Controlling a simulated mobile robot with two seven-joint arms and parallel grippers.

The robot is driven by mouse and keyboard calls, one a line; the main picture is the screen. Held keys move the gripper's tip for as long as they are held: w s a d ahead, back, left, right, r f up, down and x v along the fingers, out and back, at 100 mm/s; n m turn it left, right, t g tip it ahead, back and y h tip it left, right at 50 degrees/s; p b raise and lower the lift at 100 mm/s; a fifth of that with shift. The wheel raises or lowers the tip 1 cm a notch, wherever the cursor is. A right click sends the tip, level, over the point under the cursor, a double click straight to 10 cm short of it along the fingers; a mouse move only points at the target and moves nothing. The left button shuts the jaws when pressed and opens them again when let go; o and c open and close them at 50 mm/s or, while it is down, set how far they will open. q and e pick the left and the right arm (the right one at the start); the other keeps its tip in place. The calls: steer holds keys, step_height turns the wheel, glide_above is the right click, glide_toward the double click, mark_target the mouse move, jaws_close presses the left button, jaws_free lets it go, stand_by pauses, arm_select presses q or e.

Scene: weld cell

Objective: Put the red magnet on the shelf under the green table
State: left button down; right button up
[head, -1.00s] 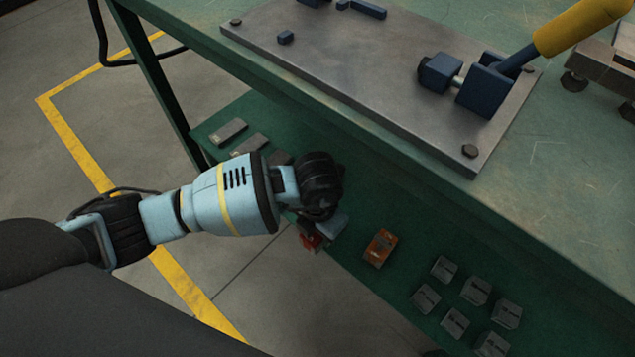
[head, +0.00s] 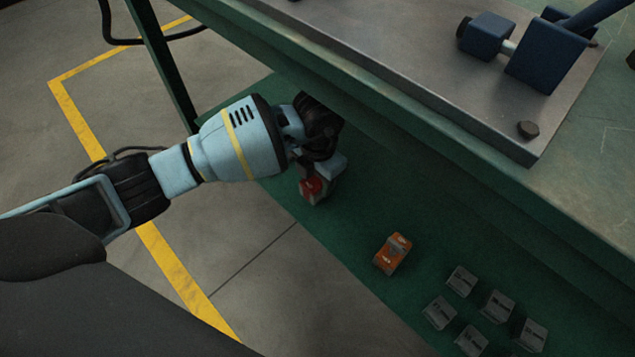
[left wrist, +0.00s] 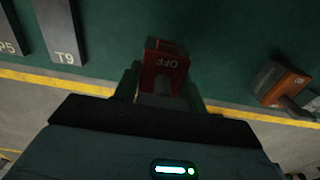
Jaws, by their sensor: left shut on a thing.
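The red magnet (head: 312,187) is held in my left gripper (head: 318,178), which is shut on it. In the left wrist view the magnet (left wrist: 166,66) shows between the fingers (left wrist: 165,88), with the word OFF on its red face. The green table (head: 460,175) has a green lower shelf (head: 350,228) beneath its top. The gripper and magnet are over the shelf near its front edge, below the tabletop's edge. I cannot tell whether the magnet touches the shelf. My right gripper is not in view.
An orange-and-grey block (head: 392,254) stands on the shelf right of the magnet. Several small grey blocks (head: 462,280) sit farther right. Flat grey bars (left wrist: 57,33) lie to the left in the wrist view. Green shelf surface is bare between the magnet and the orange block.

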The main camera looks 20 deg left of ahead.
mark_target(318, 183)
arm_select(q)
steer(key=shift+w+a, duration=0.2)
steer(key=shift+w, duration=0.2)
step_height(318, 183, down, 3)
steer(key=shift+w+a+f+b, duration=0.1)
steer(key=shift+w+b, duration=0.05)
steer(key=shift+b, duration=1.05)
steer(key=shift+f, duration=0.15)
steer(key=shift+f, duration=0.1)
steer(key=c, duration=0.8)
jaws_free()
steer(key=shift+f, duration=0.1)
